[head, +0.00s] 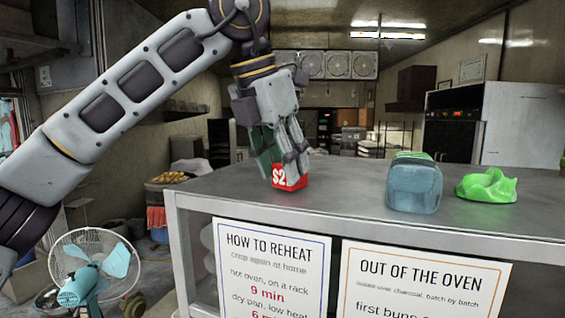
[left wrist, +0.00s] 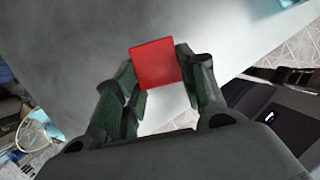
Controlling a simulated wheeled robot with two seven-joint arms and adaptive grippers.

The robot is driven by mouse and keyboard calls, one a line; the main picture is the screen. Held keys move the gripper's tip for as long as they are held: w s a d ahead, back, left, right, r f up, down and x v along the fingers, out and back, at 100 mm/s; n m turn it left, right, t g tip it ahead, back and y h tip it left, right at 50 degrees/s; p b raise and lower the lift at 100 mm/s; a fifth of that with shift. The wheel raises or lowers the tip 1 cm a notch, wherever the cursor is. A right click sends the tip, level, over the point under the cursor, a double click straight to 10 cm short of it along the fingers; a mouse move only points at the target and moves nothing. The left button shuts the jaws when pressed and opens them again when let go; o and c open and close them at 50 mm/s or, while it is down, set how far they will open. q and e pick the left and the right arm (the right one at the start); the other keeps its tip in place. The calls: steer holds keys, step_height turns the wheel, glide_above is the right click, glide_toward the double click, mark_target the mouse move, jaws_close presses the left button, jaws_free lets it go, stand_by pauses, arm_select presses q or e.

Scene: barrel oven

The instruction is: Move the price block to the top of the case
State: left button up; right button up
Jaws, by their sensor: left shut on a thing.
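The price block (head: 289,179) is a small red block with a white "$2" marking, at the left part of the case's grey top (head: 345,190). My left gripper (head: 283,165) comes down on it from above and is shut on it. In the left wrist view the red block (left wrist: 157,64) sits between the two fingertips (left wrist: 160,75), with the grey top behind it. The block appears to be at the surface; whether it touches cannot be told for sure. My right gripper is not in view.
Signs (head: 272,268) hang on the case front. A fan (head: 92,268) stands at lower left. The top between block and backpack is clear.

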arm_select(q)
steer(key=shift+f, duration=0.2)
steer(key=shift+f, duration=0.2)
steer(key=o, duration=1)
steer(key=shift+r, duration=0.2)
steer(key=shift+s+a+r, duration=0.15)
steer(key=shift+r, duration=0.4)
steer(key=shift+v, duration=5.4)
